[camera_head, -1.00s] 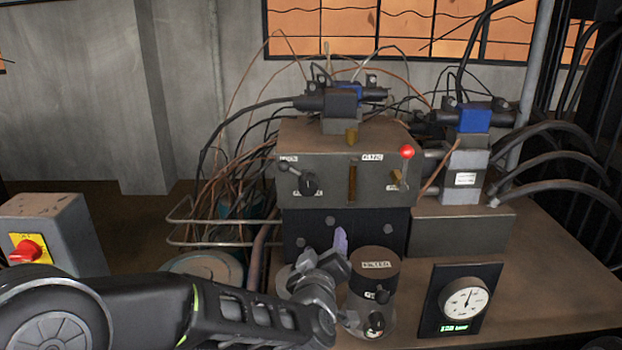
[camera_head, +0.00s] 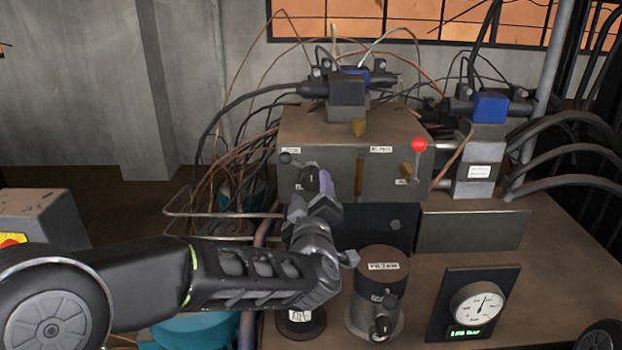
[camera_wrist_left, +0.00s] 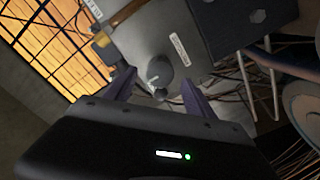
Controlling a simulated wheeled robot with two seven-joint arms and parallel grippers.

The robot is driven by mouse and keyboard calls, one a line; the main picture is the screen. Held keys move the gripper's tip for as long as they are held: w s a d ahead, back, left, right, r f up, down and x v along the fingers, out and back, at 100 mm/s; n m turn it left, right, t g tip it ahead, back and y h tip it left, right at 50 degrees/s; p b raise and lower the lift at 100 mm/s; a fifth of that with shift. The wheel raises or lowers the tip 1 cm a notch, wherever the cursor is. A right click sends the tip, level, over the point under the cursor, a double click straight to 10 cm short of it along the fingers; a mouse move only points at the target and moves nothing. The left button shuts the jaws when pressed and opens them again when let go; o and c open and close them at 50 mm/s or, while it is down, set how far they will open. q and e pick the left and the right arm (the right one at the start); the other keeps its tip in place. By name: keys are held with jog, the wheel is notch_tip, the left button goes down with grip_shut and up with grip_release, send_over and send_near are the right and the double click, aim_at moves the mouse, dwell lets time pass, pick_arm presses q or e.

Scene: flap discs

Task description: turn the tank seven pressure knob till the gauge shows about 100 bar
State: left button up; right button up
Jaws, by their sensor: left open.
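My left gripper (camera_head: 317,182) is raised in front of the grey valve box (camera_head: 395,190) and covers the dark round knob on its left part in the head view. In the left wrist view the knob (camera_wrist_left: 158,74) sits between the two open purple fingers, apart from both as far as I can see; a pale mark shows on it. The knob's label (camera_wrist_left: 180,48) is too blurred to read. The round white gauge (camera_head: 476,303) stands at the right with its needle pointing roughly up. Its green digital readout (camera_head: 465,333) is too small to read surely. My right gripper is not in view.
A red-tipped lever (camera_head: 418,145) is on the box's right side. Cables (camera_head: 225,150) crowd the box's left side. The bench (camera_head: 560,270) is clear around the gauge.

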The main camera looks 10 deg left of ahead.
aim_at(311, 183)
pick_arm(q)
jog(key=x, duration=0.5)
jog(key=shift+w+p, duration=0.2)
jog(key=shift+p, duration=0.1)
jog(key=c, duration=1.4)
